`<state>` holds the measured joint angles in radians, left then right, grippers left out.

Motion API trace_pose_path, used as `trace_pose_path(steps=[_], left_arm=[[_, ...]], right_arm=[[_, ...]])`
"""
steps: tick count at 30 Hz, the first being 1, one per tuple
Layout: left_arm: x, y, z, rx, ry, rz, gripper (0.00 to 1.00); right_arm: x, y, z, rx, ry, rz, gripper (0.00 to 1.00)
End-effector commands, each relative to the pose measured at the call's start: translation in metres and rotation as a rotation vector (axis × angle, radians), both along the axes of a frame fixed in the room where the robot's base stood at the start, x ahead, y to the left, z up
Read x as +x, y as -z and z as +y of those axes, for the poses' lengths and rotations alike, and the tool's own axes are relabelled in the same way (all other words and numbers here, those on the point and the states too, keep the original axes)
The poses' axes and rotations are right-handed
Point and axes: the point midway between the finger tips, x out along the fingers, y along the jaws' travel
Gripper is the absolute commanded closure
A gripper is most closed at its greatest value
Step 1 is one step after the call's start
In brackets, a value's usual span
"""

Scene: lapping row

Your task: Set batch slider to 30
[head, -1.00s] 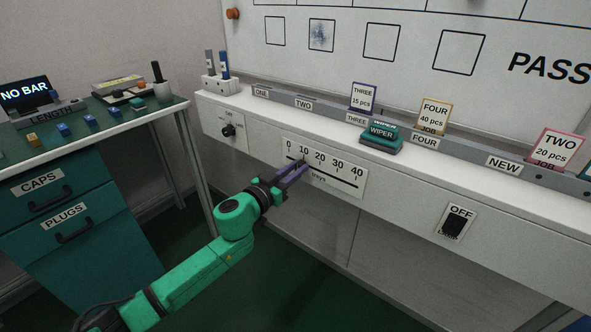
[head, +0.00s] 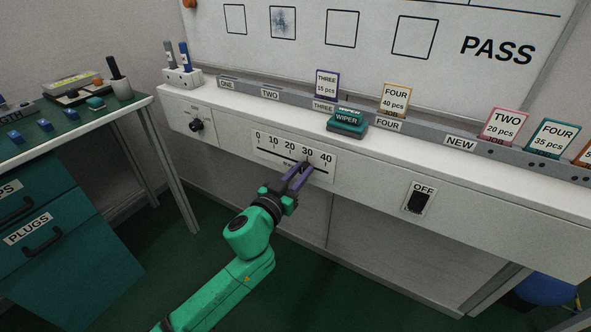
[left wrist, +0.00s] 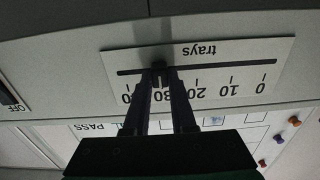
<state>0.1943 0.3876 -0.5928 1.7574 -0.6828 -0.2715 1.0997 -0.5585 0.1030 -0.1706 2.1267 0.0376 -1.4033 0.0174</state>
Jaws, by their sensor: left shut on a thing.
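The batch slider's white plate (head: 263,147) is on the front face of the ledge, with a scale from 0 to 40 and a dark slot. It shows upside down in the left wrist view (left wrist: 228,55), with the word "trays". My left gripper (head: 303,167) is shut on the small dark slider knob (left wrist: 159,66). The knob stands at or very near the 30 mark; the fingers partly cover the mark, so I cannot tell exactly. My right gripper is not in view.
A dial (head: 196,126) is left of the slider, and a black switch (head: 418,202) marked OFF is to its right. A green-topped bench (head: 75,130) with drawers is at the left.

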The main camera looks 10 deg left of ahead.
Motion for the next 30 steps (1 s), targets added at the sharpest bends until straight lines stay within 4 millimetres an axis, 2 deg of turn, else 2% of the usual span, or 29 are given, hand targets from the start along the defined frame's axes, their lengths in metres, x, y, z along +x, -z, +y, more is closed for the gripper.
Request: trace_pose_path(steps=[1,2,3,4,13,17,20,25,30], left_arm=[[0.0,0.001,0.0,0.001,0.0,0.002,1.0],[0.0,0.001,0.0,0.001,-0.001,0.002,0.69],[0.0,0.001,0.0,0.001,-0.001,0.002,0.53],[0.0,0.001,0.0,0.001,-0.001,0.002,0.45],[0.0,0.0,0.001,0.0,-0.001,0.001,0.45],[-0.008,0.001,0.004,0.0,0.0,0.002,0.45],[-0.023,0.001,0.01,0.0,0.0,0.004,0.45],[-0.064,0.003,0.026,-0.001,-0.001,0.007,0.45],[-0.103,0.003,0.041,-0.001,-0.001,0.007,0.45]], right_arm=[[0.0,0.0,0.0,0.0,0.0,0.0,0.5],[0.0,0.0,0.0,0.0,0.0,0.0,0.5],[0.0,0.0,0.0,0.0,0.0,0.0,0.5],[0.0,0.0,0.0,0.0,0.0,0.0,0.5],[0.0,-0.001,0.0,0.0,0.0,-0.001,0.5],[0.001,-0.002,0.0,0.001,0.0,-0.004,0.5],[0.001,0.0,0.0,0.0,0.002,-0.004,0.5],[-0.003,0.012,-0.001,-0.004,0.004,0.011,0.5],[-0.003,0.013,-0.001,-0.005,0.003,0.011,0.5]])
